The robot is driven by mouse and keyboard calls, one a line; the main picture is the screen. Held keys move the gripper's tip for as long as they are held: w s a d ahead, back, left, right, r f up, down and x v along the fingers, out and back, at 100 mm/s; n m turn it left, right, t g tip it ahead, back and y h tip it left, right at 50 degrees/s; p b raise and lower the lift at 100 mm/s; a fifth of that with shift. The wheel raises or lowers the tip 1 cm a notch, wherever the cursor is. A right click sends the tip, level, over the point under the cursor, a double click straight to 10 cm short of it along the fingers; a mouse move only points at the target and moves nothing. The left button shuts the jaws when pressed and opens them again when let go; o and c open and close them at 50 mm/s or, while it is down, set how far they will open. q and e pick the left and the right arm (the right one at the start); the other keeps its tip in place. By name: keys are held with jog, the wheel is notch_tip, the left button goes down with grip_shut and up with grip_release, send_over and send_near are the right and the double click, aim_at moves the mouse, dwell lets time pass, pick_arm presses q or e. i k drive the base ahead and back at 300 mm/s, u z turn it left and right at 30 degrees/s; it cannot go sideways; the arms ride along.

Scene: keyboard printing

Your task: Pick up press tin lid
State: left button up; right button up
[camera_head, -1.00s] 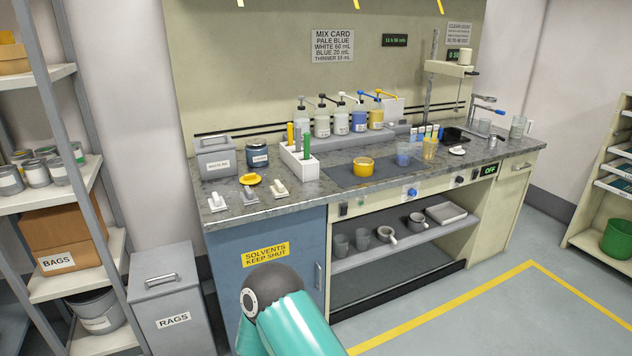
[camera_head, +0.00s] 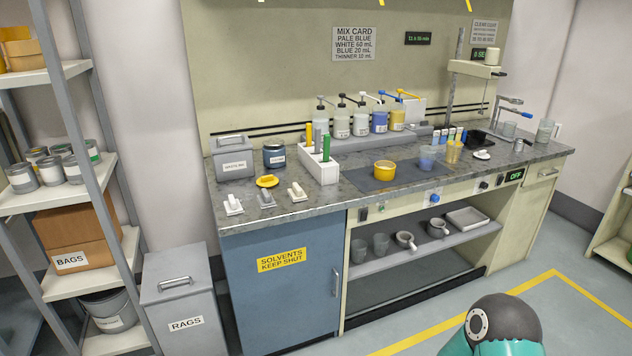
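A small yellow round piece (camera_head: 267,181), which looks like a lid, lies on the left part of the grey worktop (camera_head: 330,202). I cannot tell for sure that it is the press tin lid. A dark labelled tin (camera_head: 275,155) stands behind it. A yellow tub (camera_head: 384,170) stands on a dark mat at the middle of the worktop. Neither gripper is in view. Only a teal and dark part of one of my arms shows at the bottom right.
Several pump bottles (camera_head: 341,121) stand at the back. A white holder (camera_head: 319,167) and a grey box (camera_head: 233,158) are near the yellow piece. Small handled items (camera_head: 266,199) lie along the front left edge. A shelf rack (camera_head: 85,120) stands at the left.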

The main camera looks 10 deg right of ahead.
aim_at(267, 180)
jog(key=z, duration=0.2)
jog(key=k, duration=0.55)
jog(key=z, duration=0.4)
jog(key=i, duration=1.65)
jog(key=u, duration=0.5)
